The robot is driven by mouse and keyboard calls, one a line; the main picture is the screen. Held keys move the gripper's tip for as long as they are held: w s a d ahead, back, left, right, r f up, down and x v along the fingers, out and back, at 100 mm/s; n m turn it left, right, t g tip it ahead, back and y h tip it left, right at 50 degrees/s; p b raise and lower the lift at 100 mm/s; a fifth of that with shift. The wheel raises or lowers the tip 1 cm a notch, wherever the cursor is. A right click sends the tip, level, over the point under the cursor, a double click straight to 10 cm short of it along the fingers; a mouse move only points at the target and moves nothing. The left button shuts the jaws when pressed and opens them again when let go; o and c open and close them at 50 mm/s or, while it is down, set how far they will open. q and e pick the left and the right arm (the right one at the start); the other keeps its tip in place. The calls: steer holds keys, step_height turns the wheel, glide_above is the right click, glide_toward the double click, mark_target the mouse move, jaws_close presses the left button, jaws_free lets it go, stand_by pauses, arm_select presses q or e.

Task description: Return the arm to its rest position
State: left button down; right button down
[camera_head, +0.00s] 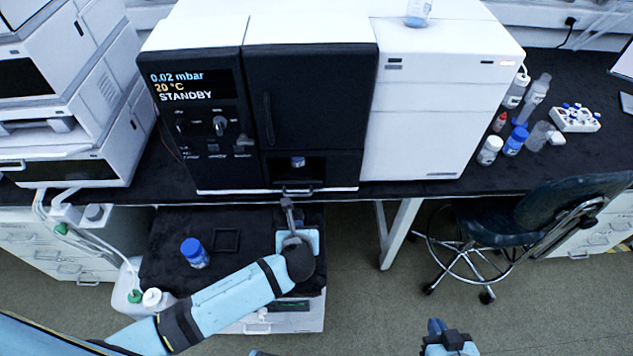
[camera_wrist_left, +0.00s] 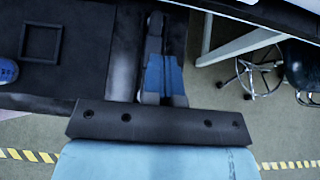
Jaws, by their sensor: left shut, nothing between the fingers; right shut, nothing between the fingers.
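My left arm (camera_head: 235,297) reaches in from the lower left, over the low black-topped cabinet. Its left gripper (camera_head: 286,196) points at the lower front of the large instrument, just below the bench's front edge. In the left wrist view the fingers (camera_wrist_left: 155,22) are together with nothing between them. I cannot tell whether they touch the instrument. My right gripper (camera_head: 437,325) shows at the bottom edge of the head view, over open floor, shut and empty. Most of the right arm is out of view.
The black and white instrument (camera_head: 310,100) stands on the black bench. A blue-capped jar (camera_head: 194,253) and a square black frame (camera_head: 227,241) are on the low cabinet top (camera_head: 170,222). A chair (camera_head: 545,215) stands right, with several bottles (camera_head: 515,139) behind it.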

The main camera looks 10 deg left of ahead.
arm_select(q)
steer(key=shift+s+d+f+n, duration=0.1)
steer(key=shift+s+f+n, duration=0.25)
steer(key=shift+n, duration=0.15)
steer(key=s+a+r+n+h, duration=0.1)
steer(key=s+n, duration=0.6)
steer(key=n, duration=0.7)
steer(key=s+a+r+n+h+p, duration=0.1)
steer(key=s+a+n+h, duration=0.2)
steer(key=n, duration=1.1)
steer(key=s+h, duration=0.2)
steer(key=s, duration=0.3)
steer(key=shift+s+a+n+t, duration=0.2)
steer(key=shift+n+t, duration=0.1)
steer(key=shift+t, duration=0.1)
